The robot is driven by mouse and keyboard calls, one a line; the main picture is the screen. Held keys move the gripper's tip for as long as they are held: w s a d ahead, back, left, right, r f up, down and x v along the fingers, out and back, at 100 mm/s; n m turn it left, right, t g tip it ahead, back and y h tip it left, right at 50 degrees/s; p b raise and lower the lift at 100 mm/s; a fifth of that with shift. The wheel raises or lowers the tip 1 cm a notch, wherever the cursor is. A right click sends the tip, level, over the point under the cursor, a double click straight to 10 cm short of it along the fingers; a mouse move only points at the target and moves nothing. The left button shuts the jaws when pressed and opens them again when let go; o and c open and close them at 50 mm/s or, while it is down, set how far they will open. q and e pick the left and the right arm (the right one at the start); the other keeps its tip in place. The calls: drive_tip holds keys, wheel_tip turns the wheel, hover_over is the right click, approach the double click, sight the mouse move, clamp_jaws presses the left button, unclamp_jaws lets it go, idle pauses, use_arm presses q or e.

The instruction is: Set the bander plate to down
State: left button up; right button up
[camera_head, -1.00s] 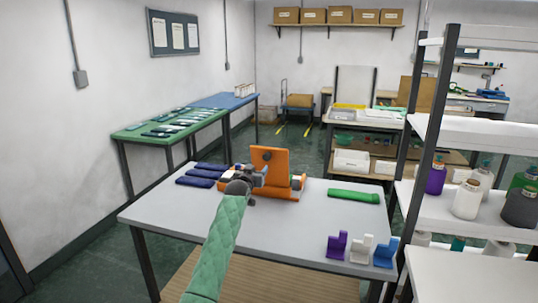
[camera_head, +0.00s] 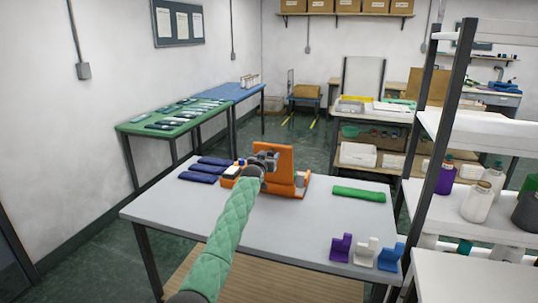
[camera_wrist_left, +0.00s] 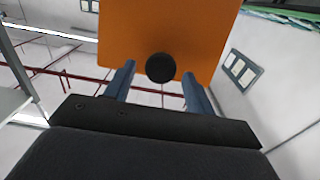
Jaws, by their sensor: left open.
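The bander plate is an upright orange plate (camera_head: 286,158) on an orange and white machine on the grey table. In the left wrist view the plate (camera_wrist_left: 205,25) is close in front, with a round black knob (camera_wrist_left: 160,68) near its lower edge. My left gripper (camera_head: 265,159) is open, in front of the plate. In the left wrist view its two blue fingers (camera_wrist_left: 155,76) lie either side of the knob. I cannot tell whether they touch the plate. The arm and wrist hide part of the machine. My right gripper is not in view.
Dark blue folded pieces (camera_head: 205,170) lie left of the machine, and a green roll (camera_head: 358,193) lies right. Purple, white and blue holders (camera_head: 366,251) stand at the front right corner. A shelf rack (camera_head: 480,140) with bottles stands at the right. The table's front middle is clear.

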use_arm(q)
drive_tip(key=shift+w+d+f, duration=0.15)
drive_tip(key=shift+w+d, duration=0.05)
drive_tip(key=shift+w, duration=0.3)
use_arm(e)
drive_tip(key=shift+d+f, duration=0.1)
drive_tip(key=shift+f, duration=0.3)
